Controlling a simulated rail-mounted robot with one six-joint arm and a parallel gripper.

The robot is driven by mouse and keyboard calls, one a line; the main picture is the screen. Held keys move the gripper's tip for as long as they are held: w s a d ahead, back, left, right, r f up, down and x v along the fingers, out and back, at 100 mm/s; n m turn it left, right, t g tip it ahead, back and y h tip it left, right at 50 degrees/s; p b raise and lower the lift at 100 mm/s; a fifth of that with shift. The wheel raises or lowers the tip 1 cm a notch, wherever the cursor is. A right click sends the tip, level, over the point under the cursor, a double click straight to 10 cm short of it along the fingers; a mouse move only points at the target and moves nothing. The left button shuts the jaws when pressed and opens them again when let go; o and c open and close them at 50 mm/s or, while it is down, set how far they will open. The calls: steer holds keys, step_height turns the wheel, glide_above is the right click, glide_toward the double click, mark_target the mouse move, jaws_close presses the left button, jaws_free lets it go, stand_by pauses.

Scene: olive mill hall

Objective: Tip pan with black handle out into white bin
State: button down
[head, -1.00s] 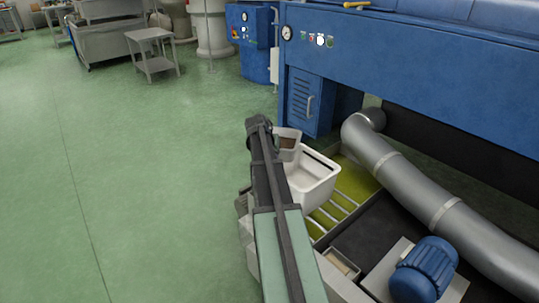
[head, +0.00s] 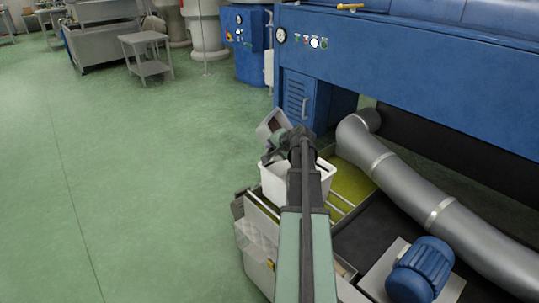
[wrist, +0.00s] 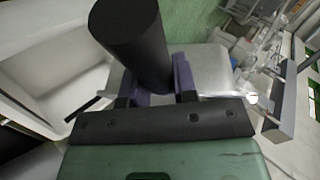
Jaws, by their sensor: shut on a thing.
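My gripper (wrist: 156,88) is shut on the black handle (wrist: 132,38) of the pan. The grey pan (head: 271,126) shows in the head view just left of my arm's end, above the far left rim of the white bin. It is tilted, and something brownish shows in its opening; how much it holds I cannot tell. In the wrist view the pan's grey metal side (wrist: 212,72) lies behind the fingers. The white bin (head: 273,186) stands below, partly hidden by my arm. Its inside shows at the left of the wrist view (wrist: 65,65), and looks pale.
A large blue machine (head: 420,60) stands behind and to the right. A grey pipe (head: 395,180) and a blue motor (head: 423,268) lie right of my arm. The bin stands beside a yellow-green surface (head: 352,178) with rails. Open green floor (head: 130,190) lies to the left.

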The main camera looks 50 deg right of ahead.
steer(key=s+d+f+m+t+b, duration=0.1)
steer(key=s+d+m+t+b, duration=0.1)
steer(key=s+m+t+b, duration=0.2)
steer(key=s+t+b, duration=0.3)
steer(key=t+b, duration=0.4)
steer(key=b, duration=0.6)
steer(key=shift+d+f+m+t+y, duration=0.3)
steer(key=shift+d+f+t, duration=0.05)
steer(key=shift+d+t, duration=0.05)
stand_by(1.8)
